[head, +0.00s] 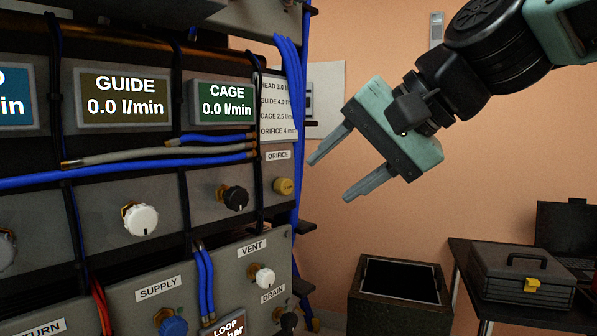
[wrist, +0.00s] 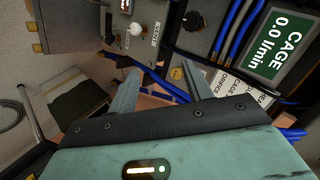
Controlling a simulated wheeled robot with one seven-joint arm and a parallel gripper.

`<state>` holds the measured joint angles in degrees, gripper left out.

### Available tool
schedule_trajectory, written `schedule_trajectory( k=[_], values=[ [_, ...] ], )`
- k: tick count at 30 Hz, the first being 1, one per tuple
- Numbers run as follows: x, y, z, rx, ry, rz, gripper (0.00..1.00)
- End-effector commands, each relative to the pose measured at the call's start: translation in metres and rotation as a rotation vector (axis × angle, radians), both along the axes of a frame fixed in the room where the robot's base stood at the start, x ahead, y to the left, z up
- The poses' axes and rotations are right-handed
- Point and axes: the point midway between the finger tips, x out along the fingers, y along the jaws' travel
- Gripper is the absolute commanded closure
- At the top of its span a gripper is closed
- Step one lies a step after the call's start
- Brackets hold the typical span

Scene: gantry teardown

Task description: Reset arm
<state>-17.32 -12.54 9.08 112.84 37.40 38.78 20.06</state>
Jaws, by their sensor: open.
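My gripper (head: 330,171) is in the upper middle of the head view, in the free space to the right of the equipment panel (head: 92,214). Its two grey fingers are apart, with nothing between them, and point down and left toward the panel. In the wrist view my gripper (wrist: 160,88) also shows with both fingers spread and empty. My teal and black arm reaches in from the top right. The fingers appear apart from the panel, and no object is held.
The panel carries a GUIDE display (head: 124,99), a CAGE display (head: 222,104), a black knob (head: 235,198), a white knob (head: 141,219) and blue hoses (head: 290,90). An open-topped box (head: 400,318) stands below my gripper. A toolbox (head: 522,274) sits on a dark table at right.

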Motion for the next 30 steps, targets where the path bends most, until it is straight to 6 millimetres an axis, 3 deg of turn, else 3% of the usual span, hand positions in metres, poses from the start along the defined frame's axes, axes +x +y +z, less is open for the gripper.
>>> schedule_trajectory(
  k=[3, 6, 9, 12, 18, 30],
  values=[
    [-0.040, -0.001, -0.075, -0.244, 0.049, 0.177, 0.50],
    [-0.080, -0.015, -0.132, -0.440, 0.079, 0.353, 0.50],
    [-0.120, -0.037, -0.177, -0.607, 0.101, 0.535, 0.50],
    [-0.151, -0.059, -0.205, -0.729, 0.118, 0.691, 0.50],
    [-0.180, -0.084, -0.229, -0.836, 0.129, 0.847, 0.50],
    [-0.181, -0.086, -0.231, -0.841, 0.129, 0.854, 0.50]
  ],
)
